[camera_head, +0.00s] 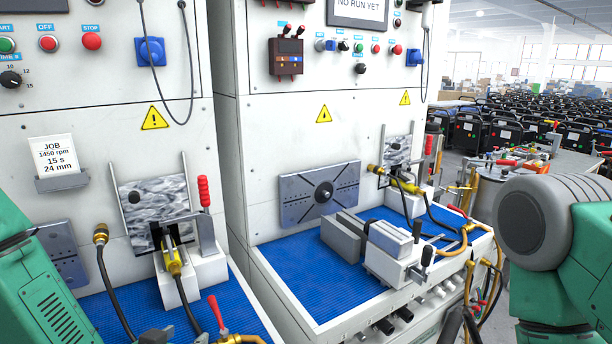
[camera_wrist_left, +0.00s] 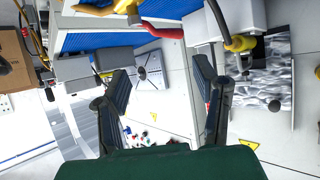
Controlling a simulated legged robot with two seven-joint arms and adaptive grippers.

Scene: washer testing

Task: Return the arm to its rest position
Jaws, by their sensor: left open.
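My left arm enters the head view at the lower left as green links. Its dark left gripper (camera_head: 177,338) shows only in part at the bottom edge, in front of the left bench. In the left wrist view the left gripper (camera_wrist_left: 160,88) has its two dark fingers spread wide apart with nothing between them. My right arm shows at the right side of the head view as a grey joint and green links. The right gripper is outside both views.
The left test station has a clamped metal plate (camera_head: 152,205), a yellow-collared hose (camera_head: 174,262) and a red-handled clamp (camera_head: 205,205). The right station has a blue mat (camera_head: 290,278), a grey vise (camera_head: 390,245) and a slotted plate (camera_head: 300,205). A cluttered table stands behind.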

